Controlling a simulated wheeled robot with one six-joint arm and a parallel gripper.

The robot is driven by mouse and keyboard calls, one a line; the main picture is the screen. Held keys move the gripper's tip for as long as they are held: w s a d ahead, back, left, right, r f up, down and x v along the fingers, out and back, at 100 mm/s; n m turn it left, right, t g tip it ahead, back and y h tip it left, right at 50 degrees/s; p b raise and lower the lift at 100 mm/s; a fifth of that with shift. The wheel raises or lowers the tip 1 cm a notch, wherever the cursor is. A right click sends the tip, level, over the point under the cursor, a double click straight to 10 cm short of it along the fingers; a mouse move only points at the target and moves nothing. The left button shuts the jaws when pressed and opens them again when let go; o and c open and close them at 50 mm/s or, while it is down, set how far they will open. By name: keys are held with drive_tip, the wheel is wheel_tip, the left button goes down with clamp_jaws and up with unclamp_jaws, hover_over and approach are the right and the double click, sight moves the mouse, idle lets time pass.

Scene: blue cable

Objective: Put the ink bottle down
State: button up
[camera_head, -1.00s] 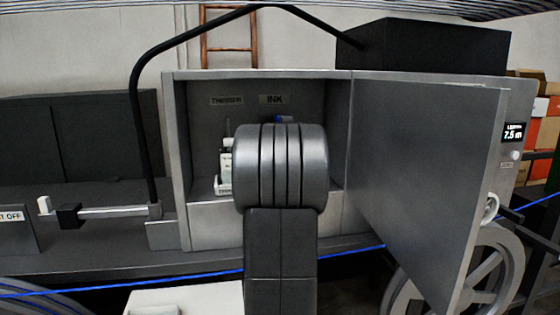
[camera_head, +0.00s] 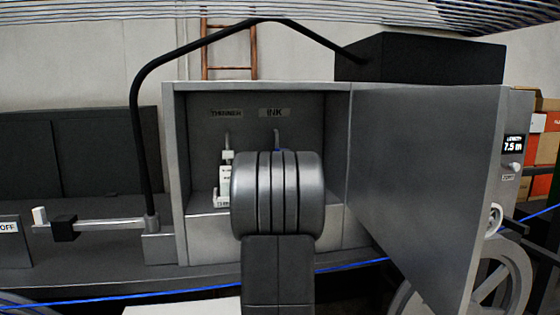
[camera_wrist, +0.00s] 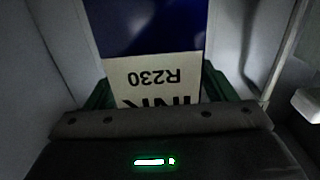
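The ink bottle (camera_wrist: 150,30) is dark blue with a white label reading INK R230, upside down in the wrist view. My gripper (camera_wrist: 155,88) has a green finger against each side of the bottle and appears shut on it. In the head view my wrist hides the gripper and nearly all of the bottle; only a bit of blue (camera_head: 279,150) shows above the wrist. This is inside the open cabinet (camera_head: 180,215), below the INK sign (camera_head: 274,113). The bottle's base is hidden, so I cannot tell whether it touches the cabinet floor.
A white thinner bottle (camera_head: 225,182) stands just left of my wrist, under the THINNER sign (camera_head: 227,114). A thin grey tube (camera_head: 277,138) hangs above the blue bit. The open cabinet door (camera_head: 425,180) bounds the right side. A blue cable (camera_head: 150,297) runs below.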

drive_tip(key=s+d+b, duration=0.1)
drive_tip(key=s+d, duration=0.1)
drive_tip(key=s, duration=0.9)
drive_tip(key=shift+s+d+r, duration=0.15)
drive_tip(key=shift+s+d, duration=0.05)
drive_tip(key=shift+s, duration=0.2)
